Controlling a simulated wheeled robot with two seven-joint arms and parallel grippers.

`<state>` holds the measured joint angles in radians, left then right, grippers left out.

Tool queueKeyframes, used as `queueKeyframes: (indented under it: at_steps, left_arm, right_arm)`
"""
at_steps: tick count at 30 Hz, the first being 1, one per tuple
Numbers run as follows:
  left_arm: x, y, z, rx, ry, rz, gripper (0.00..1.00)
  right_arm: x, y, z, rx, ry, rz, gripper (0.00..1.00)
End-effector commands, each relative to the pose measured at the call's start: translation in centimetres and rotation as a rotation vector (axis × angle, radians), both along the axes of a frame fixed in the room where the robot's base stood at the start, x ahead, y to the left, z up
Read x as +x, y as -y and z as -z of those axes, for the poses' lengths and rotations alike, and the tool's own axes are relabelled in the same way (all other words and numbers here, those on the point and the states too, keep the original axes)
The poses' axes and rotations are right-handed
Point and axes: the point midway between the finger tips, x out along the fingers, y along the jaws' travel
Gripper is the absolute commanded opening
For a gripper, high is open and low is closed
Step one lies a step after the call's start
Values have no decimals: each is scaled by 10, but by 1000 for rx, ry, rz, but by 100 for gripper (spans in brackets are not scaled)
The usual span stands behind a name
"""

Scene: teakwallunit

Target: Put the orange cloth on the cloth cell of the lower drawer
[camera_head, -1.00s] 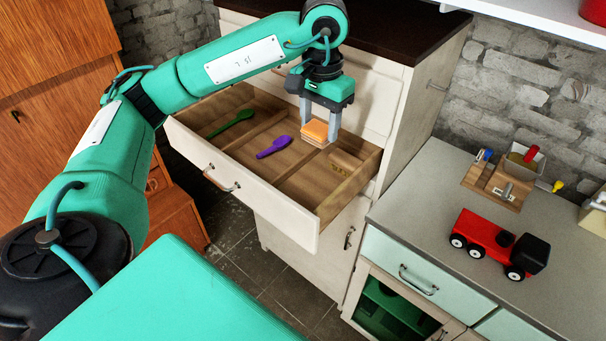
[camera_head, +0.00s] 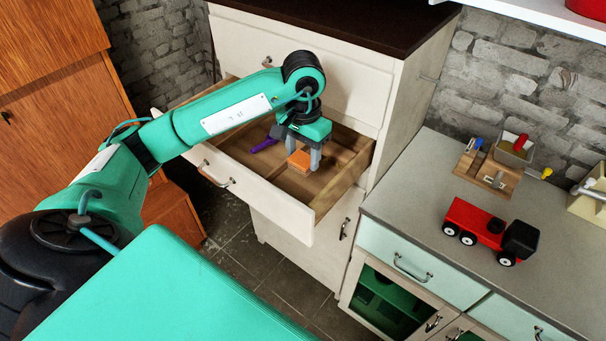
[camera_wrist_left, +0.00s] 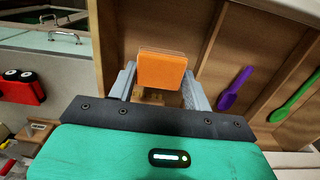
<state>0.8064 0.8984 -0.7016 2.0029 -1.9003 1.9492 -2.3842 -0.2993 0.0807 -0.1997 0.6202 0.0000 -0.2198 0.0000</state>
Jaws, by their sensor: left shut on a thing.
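The orange cloth (camera_head: 299,160) is a small folded block between the fingers of my left gripper (camera_head: 303,163), which is shut on it. In the head view the gripper points down inside the open drawer (camera_head: 262,193), in its right part. The left wrist view also shows the cloth (camera_wrist_left: 162,70) between the two grey fingers, with the wooden drawer floor behind it. I cannot tell whether the cloth touches the drawer floor. A brass-coloured marking (camera_wrist_left: 150,97) shows partly behind the cloth. My right gripper is not in view.
Wooden dividers split the drawer. A purple spoon (camera_wrist_left: 236,88) and a green spoon (camera_wrist_left: 294,97) lie in other cells. The drawer walls and the white cabinet (camera_head: 392,95) stand close around my gripper. A red toy truck (camera_head: 490,231) stands on the right counter.

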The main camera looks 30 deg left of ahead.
Motion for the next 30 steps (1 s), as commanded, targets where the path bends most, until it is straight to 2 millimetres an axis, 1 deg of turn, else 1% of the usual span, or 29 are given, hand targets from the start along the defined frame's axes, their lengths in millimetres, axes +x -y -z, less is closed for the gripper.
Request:
queueKeyframes:
  at_steps: [1,3,6,14,21,24,30]
  left_arm:
    - [-1,0,8,0,-6,-1,20]
    - [-1,0,21,-1,-5,-2,20]
    - [-1,0,35,-1,-4,-1,20]
    - [0,0,52,-1,-2,-1,20]
    - [0,0,81,-1,-2,-1,20]
    - [0,0,85,0,0,0,20]
    - [0,0,86,0,1,0,20]
  right_arm:
    - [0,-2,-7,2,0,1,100]
    - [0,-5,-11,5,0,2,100]
    - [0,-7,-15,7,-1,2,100]
    - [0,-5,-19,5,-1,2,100]
    - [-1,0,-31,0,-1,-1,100]
    - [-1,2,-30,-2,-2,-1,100]
    - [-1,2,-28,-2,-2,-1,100]
